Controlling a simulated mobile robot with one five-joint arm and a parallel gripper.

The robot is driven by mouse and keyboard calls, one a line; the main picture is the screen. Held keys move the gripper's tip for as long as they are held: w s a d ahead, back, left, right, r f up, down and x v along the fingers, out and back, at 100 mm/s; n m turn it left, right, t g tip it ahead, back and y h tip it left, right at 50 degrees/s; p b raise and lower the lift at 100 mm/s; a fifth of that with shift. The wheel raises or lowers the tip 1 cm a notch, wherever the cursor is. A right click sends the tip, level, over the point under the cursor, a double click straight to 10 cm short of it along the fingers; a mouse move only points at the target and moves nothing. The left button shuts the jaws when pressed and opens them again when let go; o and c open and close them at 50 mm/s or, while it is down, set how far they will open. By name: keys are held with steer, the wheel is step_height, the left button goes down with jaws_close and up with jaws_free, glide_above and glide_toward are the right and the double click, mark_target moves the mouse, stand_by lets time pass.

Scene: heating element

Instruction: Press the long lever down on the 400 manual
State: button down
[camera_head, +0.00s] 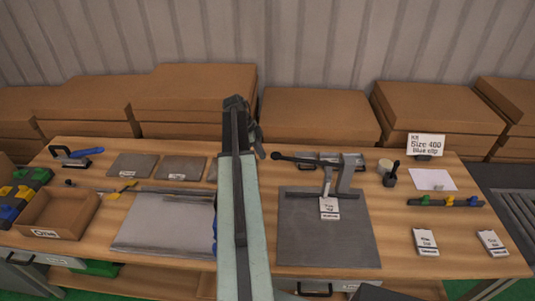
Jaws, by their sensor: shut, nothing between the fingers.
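A press-like device stands on the right half of the bench, with a dark grey plate (325,240) in front and a grey upright bracket (349,172). A long black lever (300,158) with a rounded end lies nearly level behind the plate, its free end pointing left. A white label (329,208) hangs at the plate's back; its small print is hard to read. My gripper (237,103) is shut and empty, at the end of my arm in the middle of the view. It appears left of the lever's free end, apart from it. My arm hides part of the bench.
A sign (426,145) reads size 400, blue clip. A cardboard tray (57,213), a lighter grey plate (165,222) and a blue-handled tool (76,154) are on the left. White cards (425,242) lie at right. Cardboard stacks (320,115) line the back.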

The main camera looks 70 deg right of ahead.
steer(key=p+v, duration=0.1)
steer(key=v, duration=0.1)
steer(key=w+p+v, duration=0.1)
steer(key=v, duration=0.1)
steer(key=shift+a+r, duration=0.1)
steer(key=shift+w, duration=0.1)
stand_by(0.6)
